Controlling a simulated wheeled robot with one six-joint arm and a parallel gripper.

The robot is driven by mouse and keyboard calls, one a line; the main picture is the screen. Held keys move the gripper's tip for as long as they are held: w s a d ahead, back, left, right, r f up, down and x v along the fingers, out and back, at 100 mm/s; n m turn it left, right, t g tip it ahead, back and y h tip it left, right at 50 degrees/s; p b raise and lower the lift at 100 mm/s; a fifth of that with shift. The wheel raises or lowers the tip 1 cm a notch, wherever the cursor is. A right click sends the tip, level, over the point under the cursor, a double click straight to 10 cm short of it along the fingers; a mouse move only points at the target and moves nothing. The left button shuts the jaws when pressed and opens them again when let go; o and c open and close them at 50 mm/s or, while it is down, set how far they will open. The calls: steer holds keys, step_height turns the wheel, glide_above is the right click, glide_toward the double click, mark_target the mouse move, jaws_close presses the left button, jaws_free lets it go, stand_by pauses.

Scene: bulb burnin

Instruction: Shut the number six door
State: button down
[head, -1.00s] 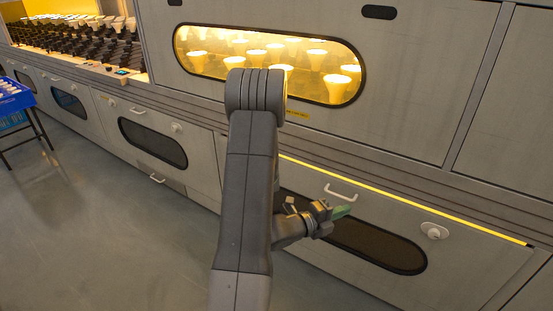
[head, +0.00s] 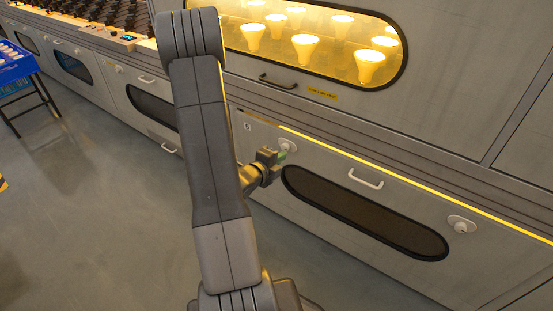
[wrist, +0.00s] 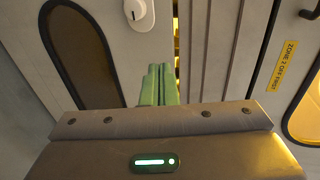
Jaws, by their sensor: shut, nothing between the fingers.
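A lower grey door (head: 390,187) has a dark oval window (head: 365,212), a white bar handle (head: 366,179) and a white round knob at each end, the left one (head: 288,146) and the right one (head: 461,224). A bright yellow line of light shows along its top edge, so it stands slightly ajar. Its number is not readable. My gripper (head: 282,155) is shut and empty, by the left knob. In the wrist view its green fingertips (wrist: 159,84) are together near the lit gap and a white knob (wrist: 139,14). Whether they touch the door cannot be told.
Above is an oven window (head: 315,38) with glowing bulbs, a dark handle (head: 278,82) and a yellow label (head: 322,93). More lower doors run left. A blue bin (head: 15,65) stands on a stand at far left. The grey floor (head: 90,200) is open.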

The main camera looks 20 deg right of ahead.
mark_target(300, 139)
steer(key=x, duration=0.6)
steer(key=r+x, duration=0.1)
steer(key=x, duration=0.2)
steer(key=shift+d+b, duration=0.1)
steer(key=shift+b, duration=0.3)
steer(key=shift+w+d, duration=0.2)
steer(key=shift+d, duration=0.05)
steer(key=shift+w+d+b, duration=0.3)
steer(key=shift+d, duration=0.05)
steer(key=shift+w+d+r+b, duration=0.2)
steer(key=shift+w+d+b, duration=0.2)
steer(key=shift+w+d, duration=0.25)
steer(key=shift+r, duration=0.15)
